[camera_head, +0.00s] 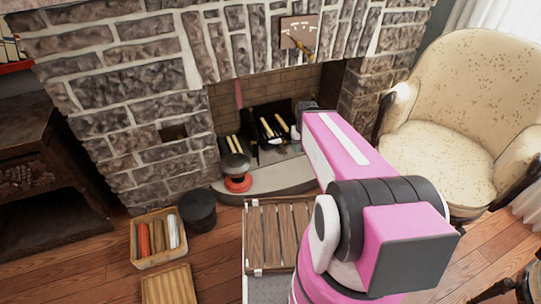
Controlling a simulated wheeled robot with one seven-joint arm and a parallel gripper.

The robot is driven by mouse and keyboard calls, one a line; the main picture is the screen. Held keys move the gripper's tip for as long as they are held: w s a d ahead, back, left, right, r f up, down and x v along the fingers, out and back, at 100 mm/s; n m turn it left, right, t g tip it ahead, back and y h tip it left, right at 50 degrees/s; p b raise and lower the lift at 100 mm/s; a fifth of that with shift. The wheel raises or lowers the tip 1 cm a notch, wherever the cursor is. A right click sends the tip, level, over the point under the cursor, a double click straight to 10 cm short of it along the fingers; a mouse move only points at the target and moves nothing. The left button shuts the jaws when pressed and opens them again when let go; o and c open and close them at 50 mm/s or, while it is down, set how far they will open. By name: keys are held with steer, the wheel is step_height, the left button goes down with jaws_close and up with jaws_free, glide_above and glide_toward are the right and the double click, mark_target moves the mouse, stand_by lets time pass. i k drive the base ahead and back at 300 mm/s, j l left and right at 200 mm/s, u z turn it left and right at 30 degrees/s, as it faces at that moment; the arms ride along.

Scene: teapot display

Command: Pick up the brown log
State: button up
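A small light wooden box (136,246) stands on the floor left of the hearth. I cannot tell for certain which is the brown log. More dark, log-like pieces with pale parts (268,130) lie in the fireplace. My pink arm reaches forward toward the fireplace, right of the box and well apart from it. I cannot make out my gripper's fingers.
A dark round pot (198,209) stands beside the box. A dark-topped red object (237,172) sits on the hearth. A slatted light wooden piece (168,286) lies in front of the box. A cream armchair (440,150) stands right, a dark cabinet (40,170) left. Some floor shows between.

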mark_target(159, 232)
steer(key=u, duration=2.05)
steer(key=j+u, duration=0.3)
steer(key=j, duration=0.25)
